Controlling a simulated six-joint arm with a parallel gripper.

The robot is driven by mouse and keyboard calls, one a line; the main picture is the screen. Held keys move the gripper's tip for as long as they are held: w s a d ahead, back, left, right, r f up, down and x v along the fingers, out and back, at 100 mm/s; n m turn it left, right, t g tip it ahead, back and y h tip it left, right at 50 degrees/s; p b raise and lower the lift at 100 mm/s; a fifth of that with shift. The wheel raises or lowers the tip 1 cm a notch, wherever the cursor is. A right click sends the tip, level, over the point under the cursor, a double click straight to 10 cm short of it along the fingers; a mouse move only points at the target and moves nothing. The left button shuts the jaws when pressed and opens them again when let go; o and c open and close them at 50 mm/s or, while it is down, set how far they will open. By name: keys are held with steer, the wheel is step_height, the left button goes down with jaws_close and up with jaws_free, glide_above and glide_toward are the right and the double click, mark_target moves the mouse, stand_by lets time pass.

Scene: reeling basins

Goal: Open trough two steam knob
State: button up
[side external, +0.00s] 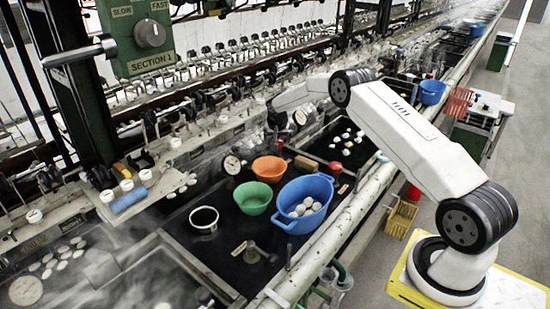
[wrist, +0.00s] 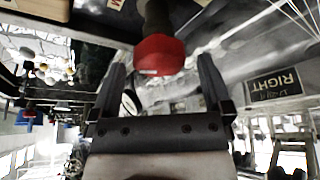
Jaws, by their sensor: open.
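In the wrist view a red round knob (wrist: 160,55) on a dark stem sits between the two fingers of my gripper (wrist: 161,66). The fingers are open, with a gap visible on each side of the knob. In the side external view my gripper (side external: 277,120) is down at the back edge of the troughs, near a round gauge (side external: 301,116).
A blue basin (side external: 303,190) with white cocoons, a green bowl (side external: 253,190) and an orange bowl (side external: 269,162) are in the near trough. A gauge (side external: 232,165) stands left of them. A "RIGHT" plate (wrist: 274,85) shows in the wrist view. Steam hangs around the troughs.

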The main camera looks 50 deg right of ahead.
steer(key=shift+d+f, duration=0.1)
steer(key=shift+f, duration=0.15)
steer(key=c, duration=1.3)
steer(key=shift+n, duration=0.6)
steer(key=shift+d+r+n+t+y, duration=0.1)
steer(key=shift+n+t+y, duration=0.4)
steer(key=shift+n, duration=0.8)
steer(key=shift+d+n+t+y, duration=0.1)
steer(key=shift+n+t+y, duration=0.35)
steer(key=shift+n, duration=0.85)
steer(key=shift+n+y, duration=0.65)
steer(key=shift+n, duration=0.85)
steer(key=shift+n+y, duration=0.6)
steer(key=shift+n, duration=0.9)
